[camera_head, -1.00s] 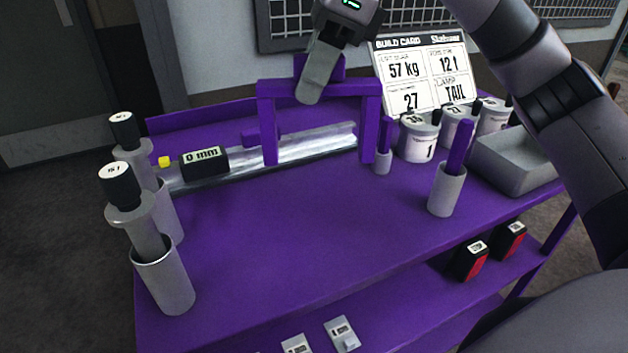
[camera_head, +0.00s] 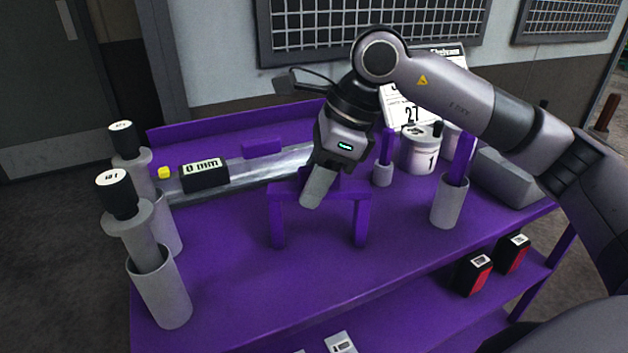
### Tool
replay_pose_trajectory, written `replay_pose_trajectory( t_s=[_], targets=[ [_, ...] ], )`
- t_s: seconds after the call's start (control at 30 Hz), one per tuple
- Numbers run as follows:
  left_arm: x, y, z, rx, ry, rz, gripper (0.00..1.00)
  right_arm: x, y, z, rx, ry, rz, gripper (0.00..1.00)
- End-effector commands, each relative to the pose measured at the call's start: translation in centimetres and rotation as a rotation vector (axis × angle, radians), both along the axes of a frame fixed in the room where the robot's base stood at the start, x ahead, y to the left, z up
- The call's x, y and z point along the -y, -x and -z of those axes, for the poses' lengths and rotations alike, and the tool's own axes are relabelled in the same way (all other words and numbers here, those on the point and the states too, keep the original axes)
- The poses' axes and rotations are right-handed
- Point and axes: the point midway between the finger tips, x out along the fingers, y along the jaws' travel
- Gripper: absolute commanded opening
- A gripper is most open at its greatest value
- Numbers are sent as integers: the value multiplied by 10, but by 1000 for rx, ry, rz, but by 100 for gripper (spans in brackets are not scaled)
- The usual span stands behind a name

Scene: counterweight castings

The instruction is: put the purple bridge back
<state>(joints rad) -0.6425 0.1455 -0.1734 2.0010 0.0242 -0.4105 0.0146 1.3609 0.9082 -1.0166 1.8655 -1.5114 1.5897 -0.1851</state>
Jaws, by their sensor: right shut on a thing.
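The purple bridge (camera_head: 361,218) has two legs and a crossbar and is upright, in front of the metal rail (camera_head: 240,176). My right gripper (camera_head: 318,190) comes down from above and is shut on the bridge near the middle of its top; the fingers partly hide the crossbar. I cannot tell whether the legs' feet touch the purple bench (camera_head: 235,285) or hang just above it. A purple block (camera_head: 261,147) sits at the rail. My left gripper is not in view.
Two grey cylinders with black-capped plungers (camera_head: 160,285) stand at the left. A black "0 mm" display (camera_head: 204,175) sits at the rail. The bench's front middle is clear.

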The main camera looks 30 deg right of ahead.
Motion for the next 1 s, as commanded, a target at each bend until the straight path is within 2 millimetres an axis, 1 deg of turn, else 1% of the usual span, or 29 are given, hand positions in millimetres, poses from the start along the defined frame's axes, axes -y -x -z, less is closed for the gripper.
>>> replay_pose_trajectory(
  t_s=[0.07,0.1,0.13,0.17,0.43,0.57,0.67,0.9,1.0],
  targets=[
    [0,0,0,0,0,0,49,0,0,0,-1,0,0,0],
    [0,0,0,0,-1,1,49,0,0,1,-4,1,-1,45],
    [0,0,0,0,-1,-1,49,0,0,1,-4,1,-1,54],
    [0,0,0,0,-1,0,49,0,0,1,-4,1,-1,61],
    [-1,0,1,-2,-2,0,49,0,0,0,-3,1,-1,61],
    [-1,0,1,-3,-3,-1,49,3,1,-8,-2,0,1,61],
    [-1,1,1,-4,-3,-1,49,8,3,-22,1,0,0,61],
    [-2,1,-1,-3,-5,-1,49,26,12,-71,0,0,-1,61],
    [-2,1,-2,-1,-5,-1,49,32,15,-88,0,0,-1,61]
  ],
)
